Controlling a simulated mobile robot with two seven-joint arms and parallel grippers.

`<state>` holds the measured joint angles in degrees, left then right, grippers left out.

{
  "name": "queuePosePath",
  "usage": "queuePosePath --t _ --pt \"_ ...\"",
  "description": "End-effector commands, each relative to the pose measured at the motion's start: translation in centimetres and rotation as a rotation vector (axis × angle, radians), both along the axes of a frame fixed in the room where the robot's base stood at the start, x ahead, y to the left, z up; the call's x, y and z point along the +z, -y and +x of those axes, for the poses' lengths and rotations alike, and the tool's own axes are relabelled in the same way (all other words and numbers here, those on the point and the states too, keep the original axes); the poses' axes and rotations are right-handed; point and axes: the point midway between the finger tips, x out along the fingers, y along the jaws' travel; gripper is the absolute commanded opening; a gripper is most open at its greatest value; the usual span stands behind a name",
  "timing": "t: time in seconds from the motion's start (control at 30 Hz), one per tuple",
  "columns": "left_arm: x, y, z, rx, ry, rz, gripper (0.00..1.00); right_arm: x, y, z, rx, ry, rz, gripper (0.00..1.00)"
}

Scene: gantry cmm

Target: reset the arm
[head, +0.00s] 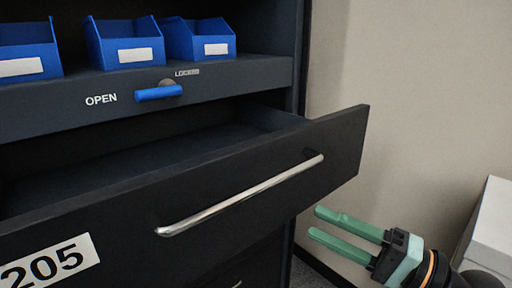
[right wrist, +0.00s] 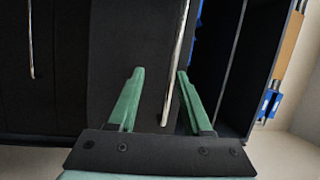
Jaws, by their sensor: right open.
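My right gripper (head: 331,232) is at the lower right of the head view, with two green fingers apart and nothing between them. It is below and to the right of the open drawer's front panel (head: 335,150). In the right wrist view its fingers (right wrist: 160,75) point toward the dark drawer fronts, and the drawer's silver handle (right wrist: 178,60) shows between them in the picture, apart from them. In the head view the silver handle (head: 245,195) runs along the panel, clear of the gripper. My left gripper is not in view.
The drawer is pulled out and its visible inside (head: 130,165) looks empty. A blue latch (head: 158,93) sits between OPEN and LOCKED labels. Blue bins (head: 128,48) stand on the shelf above. A pale box (head: 490,225) is at the right, by the bare wall (head: 420,90).

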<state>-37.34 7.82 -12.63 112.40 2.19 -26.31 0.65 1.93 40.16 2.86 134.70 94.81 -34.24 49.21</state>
Motion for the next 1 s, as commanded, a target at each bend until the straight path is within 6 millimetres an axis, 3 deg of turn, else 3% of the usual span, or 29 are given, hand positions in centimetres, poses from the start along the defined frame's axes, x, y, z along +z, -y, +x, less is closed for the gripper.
queuePosePath --t 0.13,0.27,0.43,0.6,0.8,1.0 --pt "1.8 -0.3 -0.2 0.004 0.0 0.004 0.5 -6.3 1.6 3.0 -0.19 0.011 -0.166 0.5" --pt "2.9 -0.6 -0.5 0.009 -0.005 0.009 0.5 -14.0 3.1 3.8 -0.331 0.021 -0.408 0.5" --pt "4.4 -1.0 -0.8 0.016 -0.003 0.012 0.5 -23.9 4.1 1.0 -0.401 0.029 -0.783 0.5" --pt "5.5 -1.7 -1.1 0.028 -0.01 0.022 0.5 -31.9 3.9 -4.9 -0.333 0.059 -1.161 0.5" --pt "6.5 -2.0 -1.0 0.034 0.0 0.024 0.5 -36.7 2.9 -10.8 -0.192 0.122 -1.443 0.5" --pt "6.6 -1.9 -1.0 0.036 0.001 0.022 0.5 -37.9 2.5 -12.5 -0.137 0.154 -1.523 0.5"
